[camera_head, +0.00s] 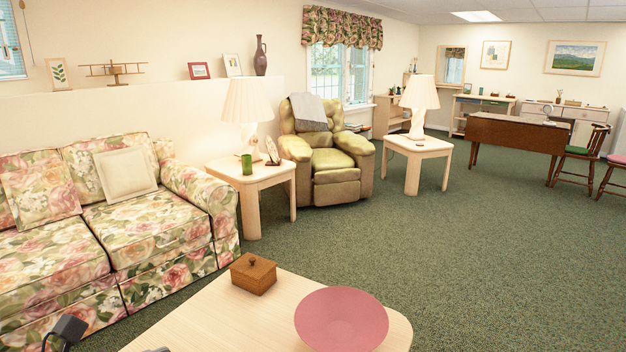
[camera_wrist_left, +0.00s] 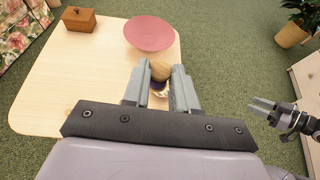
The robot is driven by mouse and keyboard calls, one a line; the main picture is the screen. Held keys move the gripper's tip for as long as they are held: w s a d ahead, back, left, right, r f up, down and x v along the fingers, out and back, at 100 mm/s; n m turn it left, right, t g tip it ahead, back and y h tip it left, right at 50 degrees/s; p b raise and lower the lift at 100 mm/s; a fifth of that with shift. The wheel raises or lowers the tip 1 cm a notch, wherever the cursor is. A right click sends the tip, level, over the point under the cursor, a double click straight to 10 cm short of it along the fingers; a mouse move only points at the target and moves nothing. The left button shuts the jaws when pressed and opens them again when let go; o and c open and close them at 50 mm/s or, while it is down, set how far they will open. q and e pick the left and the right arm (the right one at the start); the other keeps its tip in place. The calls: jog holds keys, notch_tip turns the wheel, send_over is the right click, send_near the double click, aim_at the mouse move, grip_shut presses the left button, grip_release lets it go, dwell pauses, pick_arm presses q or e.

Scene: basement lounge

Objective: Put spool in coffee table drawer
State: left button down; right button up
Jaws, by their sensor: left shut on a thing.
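The spool (camera_wrist_left: 160,71) has a round tan wooden end, with a dark purple-blue band partly visible below it. In the left wrist view my left gripper (camera_wrist_left: 159,76) is shut on it, with a grey finger on each side. The coffee table (camera_head: 225,318) has a pale wood top, which also shows in the left wrist view (camera_wrist_left: 75,85). The spool appears over the table's near part; its height above it is unclear. No drawer of this table shows. My right gripper (camera_wrist_left: 255,104) is empty, its fingers apart, right of the table over the carpet.
A brown lidded box (camera_head: 254,273) and a wide pink bowl (camera_head: 341,319) stand on the coffee table. A floral sofa (camera_head: 160,231) is at left. A potted plant (camera_wrist_left: 292,34) and a pale cabinet (camera_wrist_left: 306,88) are at right. Green carpet (camera_head: 400,245) lies open beyond the table.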

pick_arm(q)
notch_tip(320, 180, up, 3)
jog(key=shift+s+f+n+t+y+p, duration=0.2)
jog(key=shift+n+t+y+p, duration=0.1)
jog(key=shift+p, duration=0.75)
jog(key=s+d+r+m+g+h, duration=0.1)
jog(key=d+r+m+g+h, duration=0.25)
jog(key=d, duration=0.35)
jog(key=s+d+r+m+g+h, duration=0.1)
jog(key=d+r+m+g+h, duration=0.3)
jog(key=d, duration=0.3)
jog(key=shift+w+d+f+m+g, duration=0.9)
jog(key=shift+d+f+m+g, duration=1.45)
jog(key=shift+f, duration=0.45)
jog(key=s+a+r+n+t+y, duration=0.2)
jog(key=a+r+n+t+y, duration=0.2)
jog(key=a+r+n+t, duration=0.45)
jog(key=w+d+f+m+g+h, duration=0.1)
jog(key=d+f+m+g, duration=0.4)
jog(key=m+g, duration=0.8)
jog(key=shift+d+f+g+h, duration=0.2)
jog(key=shift+f+g+h, duration=0.25)
jog(key=shift+f, duration=1.35)
